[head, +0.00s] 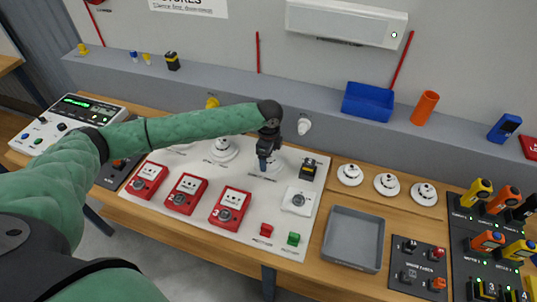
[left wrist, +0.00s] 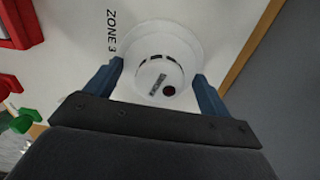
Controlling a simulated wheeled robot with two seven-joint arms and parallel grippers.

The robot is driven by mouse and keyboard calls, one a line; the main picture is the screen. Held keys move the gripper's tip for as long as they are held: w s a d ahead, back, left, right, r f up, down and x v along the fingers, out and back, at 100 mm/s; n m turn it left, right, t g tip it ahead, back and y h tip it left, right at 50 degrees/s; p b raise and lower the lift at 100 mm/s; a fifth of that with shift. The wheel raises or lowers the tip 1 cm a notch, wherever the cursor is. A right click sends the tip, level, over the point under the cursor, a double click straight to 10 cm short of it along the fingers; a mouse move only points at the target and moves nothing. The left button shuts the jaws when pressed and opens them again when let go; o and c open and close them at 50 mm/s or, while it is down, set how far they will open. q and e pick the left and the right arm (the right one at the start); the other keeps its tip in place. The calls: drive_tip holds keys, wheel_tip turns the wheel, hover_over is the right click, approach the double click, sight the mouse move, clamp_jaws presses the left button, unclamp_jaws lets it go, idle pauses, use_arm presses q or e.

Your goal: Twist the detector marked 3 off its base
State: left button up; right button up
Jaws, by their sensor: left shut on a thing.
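The round white detector (left wrist: 158,66) sits on its wide base (left wrist: 188,28) beside the print "ZONE 3" in the left wrist view. It has a small label and a dark red spot on its face. My left gripper (left wrist: 156,82) has one blue finger on each side of it and is shut on it. In the head view my left gripper (head: 264,166) points down onto the white panel and hides most of this detector; part of its base (head: 279,167) shows. My right gripper is in neither view.
The white panel (head: 205,225) also bears another detector (head: 222,149), several red boxes (head: 230,207), a black device (head: 308,168) and red and green buttons (head: 293,239). Right of it are a grey tray (head: 353,239) and three white detectors (head: 386,184). A ledge (head: 330,137) runs behind.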

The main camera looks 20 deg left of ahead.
use_arm(q)
drive_tip(key=shift+r+n+p, duration=0.1)
drive_tip(key=shift+n+p, duration=0.2)
drive_tip(key=shift+p, duration=0.05)
drive_tip(key=shift+n+p, duration=1.1)
drive_tip(key=shift+p, duration=0.3)
drive_tip(key=shift+n+p, duration=0.3)
drive_tip(key=shift+n, duration=0.2)
drive_tip(key=shift+r, duration=2.9)
idle(0.6)
